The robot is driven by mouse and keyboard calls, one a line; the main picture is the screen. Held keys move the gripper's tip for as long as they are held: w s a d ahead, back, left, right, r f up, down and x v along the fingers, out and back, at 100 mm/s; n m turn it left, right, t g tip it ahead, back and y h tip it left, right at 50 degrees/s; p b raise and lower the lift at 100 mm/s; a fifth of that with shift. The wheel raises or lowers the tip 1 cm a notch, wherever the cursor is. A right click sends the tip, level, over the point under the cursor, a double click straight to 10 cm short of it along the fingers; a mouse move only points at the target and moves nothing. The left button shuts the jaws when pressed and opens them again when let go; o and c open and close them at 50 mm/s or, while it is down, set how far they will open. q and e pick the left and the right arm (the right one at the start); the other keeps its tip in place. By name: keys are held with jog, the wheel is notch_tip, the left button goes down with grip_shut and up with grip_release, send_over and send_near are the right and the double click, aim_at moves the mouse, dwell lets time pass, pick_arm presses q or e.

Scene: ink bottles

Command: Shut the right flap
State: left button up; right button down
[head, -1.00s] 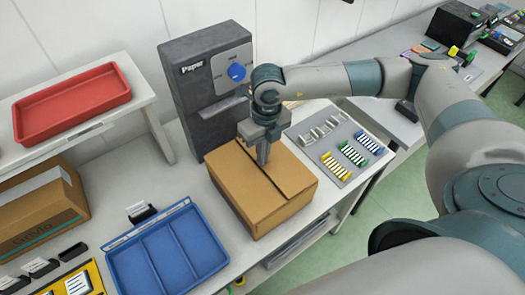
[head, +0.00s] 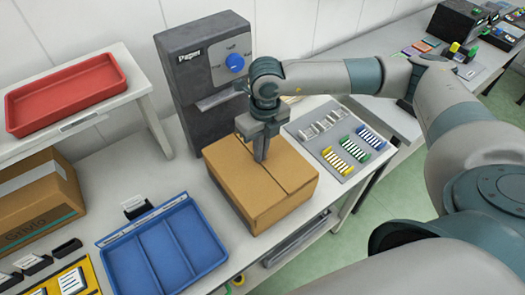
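A brown cardboard box (head: 262,203) stands on the white table at the middle of the view. Its top flaps lie about flat, with a seam running between them. The right flap (head: 284,167) lies down, partly hidden behind my gripper. My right gripper (head: 261,158) points down at the seam on the box top, its fingers together with nothing seen between them. Its tips touch or nearly touch the cardboard. My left gripper is not in view.
A grey paper dispenser (head: 200,110) stands behind the box. A blue divided tray (head: 165,250) is to the left, and a grey board with coloured racks (head: 338,140) to the right. A red tray (head: 65,95) sits on a raised shelf.

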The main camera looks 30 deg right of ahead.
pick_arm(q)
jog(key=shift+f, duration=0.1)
pick_arm(e)
jog(key=shift+s+f, duration=0.4)
jog(key=shift+f, duration=0.25)
jog(key=shift+r, duration=0.1)
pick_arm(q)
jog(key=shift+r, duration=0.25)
pick_arm(e)
jog(key=shift+w+r, duration=0.35)
jog(key=shift+r, duration=0.35)
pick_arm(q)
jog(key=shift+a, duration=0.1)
pick_arm(e)
jog(key=shift+r, duration=0.2)
